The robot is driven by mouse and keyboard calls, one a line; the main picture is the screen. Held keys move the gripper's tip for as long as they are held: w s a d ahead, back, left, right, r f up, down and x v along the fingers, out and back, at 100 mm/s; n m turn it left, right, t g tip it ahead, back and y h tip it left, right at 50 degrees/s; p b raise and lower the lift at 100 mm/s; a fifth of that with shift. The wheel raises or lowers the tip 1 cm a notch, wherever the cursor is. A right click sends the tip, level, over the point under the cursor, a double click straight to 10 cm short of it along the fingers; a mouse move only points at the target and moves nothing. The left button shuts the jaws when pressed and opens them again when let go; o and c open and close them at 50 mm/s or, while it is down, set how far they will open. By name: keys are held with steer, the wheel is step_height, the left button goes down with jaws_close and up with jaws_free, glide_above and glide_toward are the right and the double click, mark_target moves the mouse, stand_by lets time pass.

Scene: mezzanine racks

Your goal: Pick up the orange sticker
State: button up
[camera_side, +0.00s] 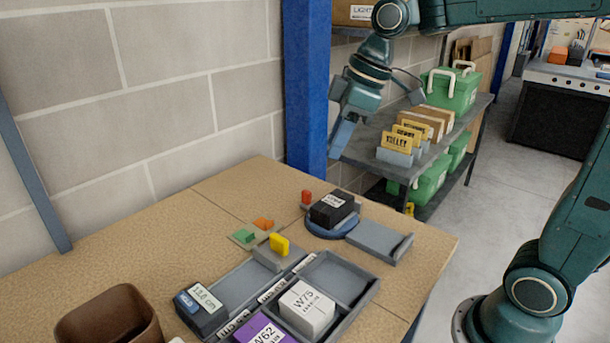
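A small orange piece (263,224), which looks like the orange sticker, lies on a small tan pad on the worktable. A green piece (243,236) lies just left of and nearer than it. My gripper (342,142) hangs in the air above the table's far right part, up and to the right of the orange piece and well apart from it. It points down and is seen from the side, so the gap between its fingers is not clear. I see nothing held in it.
A yellow piece (279,244) stands close by on a grey block. A black box (332,209) on a round blue stand and a red piece (306,197) are to the right. A grey divided tray (340,276) holds labelled boxes in front. A blue post (306,90) rises behind the table.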

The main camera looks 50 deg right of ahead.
steer(key=w+d+f+n+g+y, duration=0.1)
steer(key=w+d+f+n, duration=0.1)
steer(key=w+f+n, duration=0.3)
steer(key=w+d+f+n+g+y, duration=0.1)
steer(key=w+d+f+n+g, duration=0.1)
steer(key=w+f, duration=0.6)
steer(key=w+d+n, duration=0.1)
steer(key=w+n, duration=0.1)
steer(key=w, duration=0.3)
steer(key=shift+w+f+n, duration=0.25)
steer(key=shift+f+n, duration=0.1)
steer(key=shift+n, duration=0.05)
glide_toward(265, 230)
steer(key=shift+a+f, duration=0.1)
steer(key=shift+f, duration=0.55)
steer(key=shift+x, duration=2.6)
steer(key=shift+a, duration=0.15)
steer(key=shift+c, duration=0.2)
